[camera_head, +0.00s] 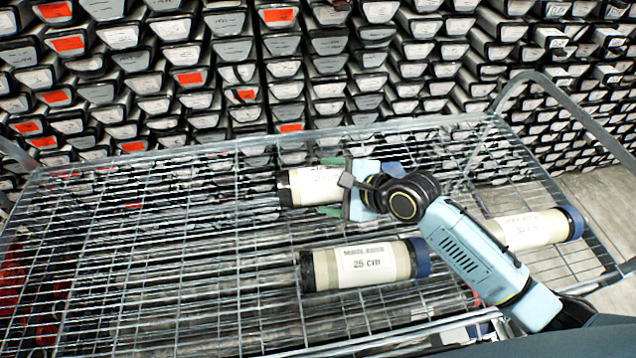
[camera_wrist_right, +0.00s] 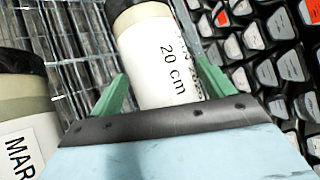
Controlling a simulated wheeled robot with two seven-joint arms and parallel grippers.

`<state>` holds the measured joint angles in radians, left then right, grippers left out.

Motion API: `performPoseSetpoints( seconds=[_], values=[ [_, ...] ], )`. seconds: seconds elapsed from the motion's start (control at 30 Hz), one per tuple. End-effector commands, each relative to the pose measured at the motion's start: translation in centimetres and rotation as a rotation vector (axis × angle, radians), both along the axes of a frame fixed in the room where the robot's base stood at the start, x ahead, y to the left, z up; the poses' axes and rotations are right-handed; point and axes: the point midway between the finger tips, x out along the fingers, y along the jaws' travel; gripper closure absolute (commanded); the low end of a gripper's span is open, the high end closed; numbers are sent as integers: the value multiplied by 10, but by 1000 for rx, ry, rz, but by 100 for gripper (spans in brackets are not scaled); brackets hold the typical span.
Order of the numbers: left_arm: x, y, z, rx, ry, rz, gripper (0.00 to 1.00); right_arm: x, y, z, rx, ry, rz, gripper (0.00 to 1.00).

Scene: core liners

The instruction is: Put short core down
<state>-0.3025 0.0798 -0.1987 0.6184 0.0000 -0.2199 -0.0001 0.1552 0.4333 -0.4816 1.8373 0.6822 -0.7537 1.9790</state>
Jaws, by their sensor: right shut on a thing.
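The short core (camera_head: 308,186), a cream tube with a black end cap, lies across the wire rack in the head view. In the right wrist view its label reads "20 cm" (camera_wrist_right: 160,65). My right gripper (camera_head: 335,187) is shut on it, with one green finger (camera_wrist_right: 112,95) on each side of the tube. The gripper and wrist hide its right end in the head view. I cannot tell whether the core touches the rack. My left gripper is not in view.
The wire cart shelf (camera_head: 150,240) has free room on its left. A 25 cm core (camera_head: 362,265) lies just in front of the held one. Another core (camera_head: 530,229) lies at the right, partly behind my arm. Stacked core boxes (camera_head: 230,75) fill the back.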

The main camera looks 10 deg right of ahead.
Motion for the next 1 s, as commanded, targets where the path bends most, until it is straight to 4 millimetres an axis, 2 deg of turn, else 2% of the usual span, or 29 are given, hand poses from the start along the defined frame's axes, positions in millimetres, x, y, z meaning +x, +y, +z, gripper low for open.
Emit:
performPoseSetpoints(
  seconds=[0.13,0.37,0.6,0.93,0.97,1.0],
  values=[
    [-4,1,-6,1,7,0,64,2,0,-16,4,-13,-2,90],
    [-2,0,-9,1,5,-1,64,2,1,-29,4,-13,-1,90],
    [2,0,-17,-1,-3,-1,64,3,0,-57,4,-12,-2,90],
    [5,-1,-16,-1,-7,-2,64,2,1,-59,5,-13,-2,90],
    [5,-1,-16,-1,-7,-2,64,0,0,-63,0,-3,-1,16],
    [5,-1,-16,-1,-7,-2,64,0,0,-63,0,-3,-1,10]
  ],
)
